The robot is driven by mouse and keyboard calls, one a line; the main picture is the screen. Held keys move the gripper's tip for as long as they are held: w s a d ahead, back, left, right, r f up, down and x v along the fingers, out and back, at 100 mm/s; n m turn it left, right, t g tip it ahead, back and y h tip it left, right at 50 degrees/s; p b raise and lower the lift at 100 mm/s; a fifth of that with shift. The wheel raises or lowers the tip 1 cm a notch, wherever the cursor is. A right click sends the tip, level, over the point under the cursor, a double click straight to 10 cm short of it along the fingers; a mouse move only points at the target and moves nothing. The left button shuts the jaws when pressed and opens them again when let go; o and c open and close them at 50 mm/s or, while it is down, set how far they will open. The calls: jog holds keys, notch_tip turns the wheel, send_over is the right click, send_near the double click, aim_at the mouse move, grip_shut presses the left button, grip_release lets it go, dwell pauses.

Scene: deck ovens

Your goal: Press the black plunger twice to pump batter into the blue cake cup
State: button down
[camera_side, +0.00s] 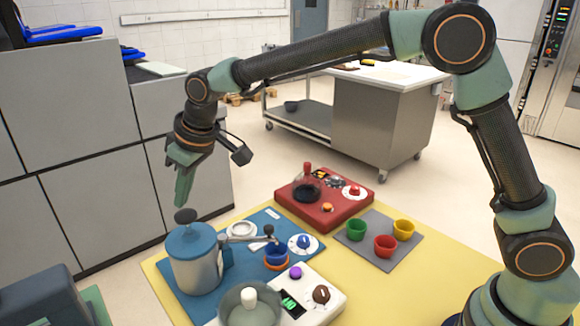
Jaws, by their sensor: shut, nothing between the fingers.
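The black plunger (185,216) stands up from the blue lid of the batter dispenser (196,262), a pale canister at the left of the yellow table. The blue cake cup (276,255) sits on an orange ring to the right of the dispenser, near the end of its dark spout arm (262,239). My gripper (181,204) points down with its green fingers shut and empty. Its tips are just above the plunger top. Whether they touch it, I cannot tell. The inside of the cup is too small to make out.
Green (357,229), red (385,246) and yellow (403,229) cups stand on a grey mat at right. A red device (323,198) with a dark bowl is behind. A white scale (310,297) and a pot (249,306) are in front. Yellow table (420,290) is clear at right.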

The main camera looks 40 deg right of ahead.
aim_at(186, 213)
jog(key=shift+f, duration=0.15)
jog(key=shift+f, duration=1.85)
jog(key=shift+r, duration=2.05)
jog(key=shift+f, duration=0.1)
jog(key=shift+f, duration=1.95)
jog(key=shift+r, duration=2)
